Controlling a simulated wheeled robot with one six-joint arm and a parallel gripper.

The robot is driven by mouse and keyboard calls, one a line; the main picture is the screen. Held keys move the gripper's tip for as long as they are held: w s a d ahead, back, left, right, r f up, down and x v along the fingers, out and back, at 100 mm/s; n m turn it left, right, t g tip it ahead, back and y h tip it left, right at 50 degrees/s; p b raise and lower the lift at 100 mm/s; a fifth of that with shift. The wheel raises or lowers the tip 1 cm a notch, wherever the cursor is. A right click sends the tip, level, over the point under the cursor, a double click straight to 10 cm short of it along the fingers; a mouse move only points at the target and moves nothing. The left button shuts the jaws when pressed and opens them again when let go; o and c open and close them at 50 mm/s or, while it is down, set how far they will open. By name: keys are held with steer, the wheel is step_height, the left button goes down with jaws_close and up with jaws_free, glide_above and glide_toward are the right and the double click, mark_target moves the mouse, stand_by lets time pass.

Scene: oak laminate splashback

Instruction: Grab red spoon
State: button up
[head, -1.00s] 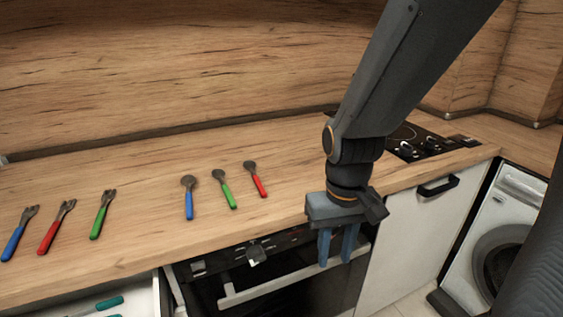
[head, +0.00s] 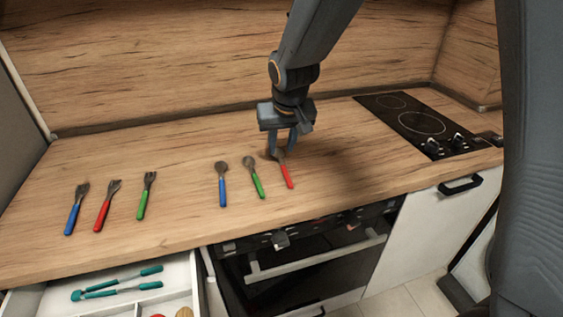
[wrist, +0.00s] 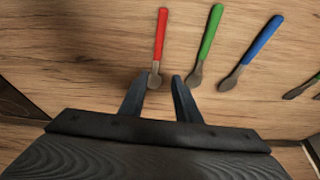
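The red spoon (head: 287,175) lies on the wooden counter, the rightmost of three spoons, with its handle toward the front. My gripper (head: 283,150) is open over its bowl end, fingers pointing down; the fingers partly hide the bowl. In the wrist view the red handle (wrist: 161,35) stretches away from my gripper (wrist: 160,77). The grey bowl shows between the fingertips, close to the left one. I cannot tell whether that finger touches it.
The green spoon (head: 257,182) and blue spoon (head: 222,188) lie just left. Blue (head: 73,215), red (head: 103,212) and green (head: 144,204) forks lie farther left. A cooktop (head: 420,122) is at right.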

mark_target(282, 162)
steer(key=shift+d+p+x, duration=0.15)
steer(key=shift+p+x, duration=0.2)
steer(key=shift+x, duration=0.8)
steer(key=shift+d+p+x, duration=0.2)
steer(key=shift+p+x, duration=0.1)
steer(key=shift+x, duration=0.8)
steer(key=shift+d+p+x, duration=0.15)
steer(key=shift+p+x, duration=0.2)
steer(key=shift+x, duration=0.8)
steer(key=shift+w, duration=0.1)
steer(key=shift+c, duration=0.2)
jaws_close()
